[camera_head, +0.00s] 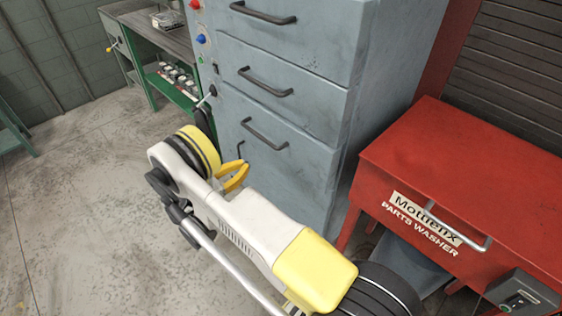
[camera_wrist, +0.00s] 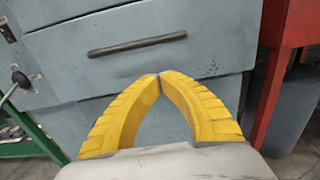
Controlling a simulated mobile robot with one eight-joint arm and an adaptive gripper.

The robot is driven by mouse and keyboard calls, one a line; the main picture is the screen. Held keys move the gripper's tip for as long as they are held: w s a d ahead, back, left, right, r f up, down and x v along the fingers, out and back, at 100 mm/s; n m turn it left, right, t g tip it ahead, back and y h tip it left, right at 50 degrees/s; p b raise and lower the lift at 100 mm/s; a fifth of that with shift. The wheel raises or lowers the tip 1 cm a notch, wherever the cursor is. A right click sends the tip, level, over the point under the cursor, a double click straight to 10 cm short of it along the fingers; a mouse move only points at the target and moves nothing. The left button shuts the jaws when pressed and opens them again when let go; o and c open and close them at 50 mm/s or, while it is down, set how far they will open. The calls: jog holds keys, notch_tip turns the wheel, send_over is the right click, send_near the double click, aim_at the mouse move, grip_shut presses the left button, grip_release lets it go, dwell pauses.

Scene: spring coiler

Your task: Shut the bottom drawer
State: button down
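The bottom drawer is part of a grey-blue metal cabinet (camera_head: 345,75) with several dark bar handles. The lowest handle I see clearly (camera_head: 264,133) is on a drawer front in the head view. It is likely the dark bar handle (camera_wrist: 137,46) above my fingers in the wrist view. A seam runs below that front, with another grey panel (camera_wrist: 62,118) under it, partly hidden by my gripper. My gripper (camera_head: 238,176) is low in front of the cabinet. Its yellow fingers (camera_wrist: 160,76) meet at the tips with nothing between them. Contact with the panel and how far the drawer stands out cannot be told.
A red parts washer (camera_head: 450,165) stands close on the right. A green workbench (camera_head: 150,75) stands behind at left. A lever with a round knob (camera_head: 212,90) sticks out at the cabinet's left edge. The concrete floor (camera_head: 80,220) at left is clear.

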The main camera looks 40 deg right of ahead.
jog(key=d, duration=0.4)
jog(key=w+d, duration=0.1)
jog(key=d, duration=0.4)
jog(key=d+b, duration=0.1)
jog(key=d, duration=0.3)
jog(key=shift+w+d, duration=0.3)
jog(key=shift+d, duration=0.05)
